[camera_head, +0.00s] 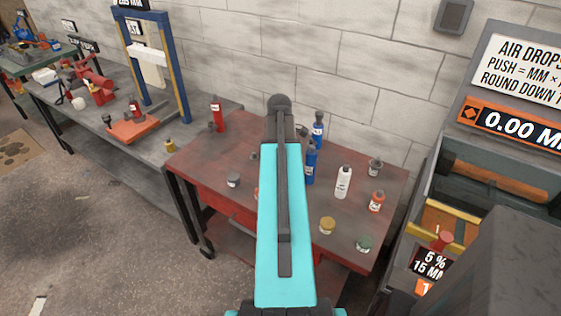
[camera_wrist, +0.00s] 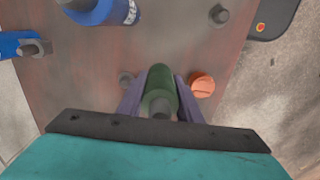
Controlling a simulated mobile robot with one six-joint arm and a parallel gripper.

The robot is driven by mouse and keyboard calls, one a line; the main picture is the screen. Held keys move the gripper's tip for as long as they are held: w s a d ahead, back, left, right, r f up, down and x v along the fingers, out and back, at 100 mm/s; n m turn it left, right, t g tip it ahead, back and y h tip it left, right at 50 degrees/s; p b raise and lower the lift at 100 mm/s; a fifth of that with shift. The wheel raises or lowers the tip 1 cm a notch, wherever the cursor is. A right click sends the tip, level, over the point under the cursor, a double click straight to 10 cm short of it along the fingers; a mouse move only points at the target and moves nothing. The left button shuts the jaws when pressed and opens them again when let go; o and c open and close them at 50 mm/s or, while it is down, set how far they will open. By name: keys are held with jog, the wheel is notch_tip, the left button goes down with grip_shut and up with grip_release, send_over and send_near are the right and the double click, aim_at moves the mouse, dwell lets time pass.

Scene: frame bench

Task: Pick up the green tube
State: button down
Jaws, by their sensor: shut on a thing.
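The green tube (camera_wrist: 162,82) shows in the wrist view, between the two purplish fingers of my gripper (camera_wrist: 159,96). The fingers are shut on it from both sides. Its grey end points toward the wrist camera, and its lower end is hidden, so I cannot tell if it touches the table. In the head view my teal arm covers the middle of the red table (camera_head: 205,158), and the green tube and my fingers are hidden behind it.
An orange-capped jar (camera_wrist: 201,85) is close right of my gripper in the wrist view. The head view shows blue bottles (camera_head: 310,165), a white bottle (camera_head: 343,183), a red bottle (camera_head: 217,114) and several small jars on the table. A block wall (camera_head: 350,75) stands behind.

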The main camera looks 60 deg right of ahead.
jog(key=s+a+b, duration=0.1)
jog(key=s+a, duration=0.3)
jog(key=a, duration=0.3)
jog(key=shift+r+b, duration=0.35)
jog(key=shift+r, duration=0.05)
jog(key=shift+w+a, duration=0.1)
jog(key=shift+a, duration=0.05)
dwell(0.4)
